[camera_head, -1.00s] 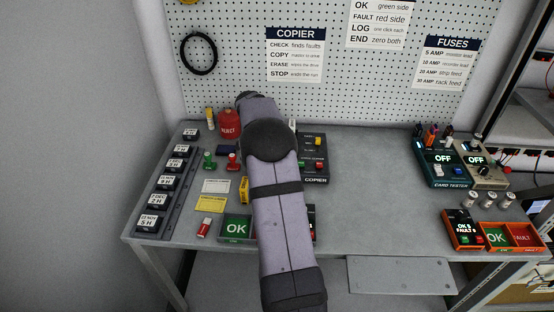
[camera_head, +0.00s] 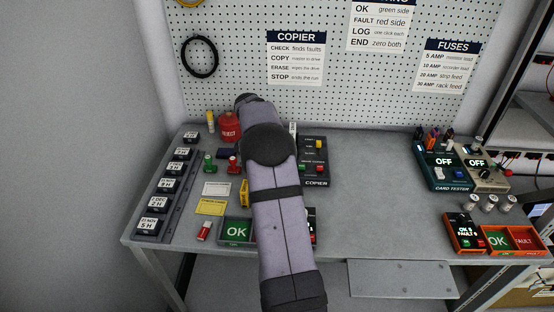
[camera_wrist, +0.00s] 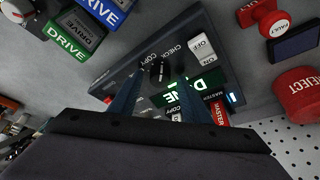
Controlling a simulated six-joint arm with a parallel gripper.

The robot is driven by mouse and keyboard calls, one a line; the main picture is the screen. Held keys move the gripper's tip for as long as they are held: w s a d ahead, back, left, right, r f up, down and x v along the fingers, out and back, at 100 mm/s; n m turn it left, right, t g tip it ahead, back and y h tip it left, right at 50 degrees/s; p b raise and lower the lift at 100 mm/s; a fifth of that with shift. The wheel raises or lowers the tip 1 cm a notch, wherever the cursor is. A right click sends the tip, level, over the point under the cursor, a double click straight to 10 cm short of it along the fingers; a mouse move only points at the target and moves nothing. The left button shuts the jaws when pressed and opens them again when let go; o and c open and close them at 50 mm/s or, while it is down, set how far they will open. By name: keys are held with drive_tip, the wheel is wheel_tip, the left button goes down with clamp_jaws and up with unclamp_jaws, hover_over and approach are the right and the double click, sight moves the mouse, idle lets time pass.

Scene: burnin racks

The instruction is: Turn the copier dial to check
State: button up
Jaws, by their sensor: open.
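The copier (camera_head: 316,183) is a dark box on the bench, partly hidden by my arm in the head view. In the wrist view the copier (camera_wrist: 112,74) shows its black dial (camera_wrist: 158,70) with a white line, near the labels CHECK and COPY; the exact setting is hard to read. My gripper (camera_wrist: 158,84) is open, with one dark blue finger on each side of the dial in the picture; whether they touch it I cannot tell. A green-lit screen (camera_wrist: 176,92) is partly covered by the right finger. A white ON/OFF switch (camera_wrist: 203,49) sits beside CHECK.
A red MASTER stick (camera_wrist: 219,113) is at the copier's edge. Green and blue DRIVE blocks (camera_wrist: 75,36) lie close by. A red REJECT bin (camera_wrist: 298,88) and a red FAULT stamp (camera_wrist: 268,17) stand on the other side. The bench's right-middle area (camera_head: 370,180) is clear.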

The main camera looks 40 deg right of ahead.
drive_tip(key=shift+r, duration=0.1)
drive_tip(key=b+v, duration=0.1)
drive_tip(key=v, duration=0.6)
drive_tip(key=shift+b, duration=0.35)
drive_tip(key=shift+a, duration=0.1)
drive_tip(key=a+n, duration=0.1)
drive_tip(key=a, duration=0.2)
drive_tip(key=s+a+n, duration=0.1)
drive_tip(key=a+n, duration=0.1)
drive_tip(key=a, duration=0.1)
drive_tip(key=a+n+y, duration=0.1)
drive_tip(key=a, duration=0.3)
drive_tip(key=shift+s+f+n+p, duration=0.25)
drive_tip(key=shift+s+n+p, duration=0.1)
drive_tip(key=shift+n, duration=0.05)
drive_tip(key=s+a+f+n+y+p, duration=0.1)
drive_tip(key=s+a+f+n, duration=0.2)
drive_tip(key=s+a+n, duration=0.3)
drive_tip(key=s+a+f+n+y, duration=0.2)
drive_tip(key=s+a+n, duration=0.5)
drive_tip(key=s+a, duration=0.9)
drive_tip(key=shift+s+a+f+p, duration=0.25)
drive_tip(key=shift+a+f+p, duration=0.2)
drive_tip(key=shift+f, duration=0.4)
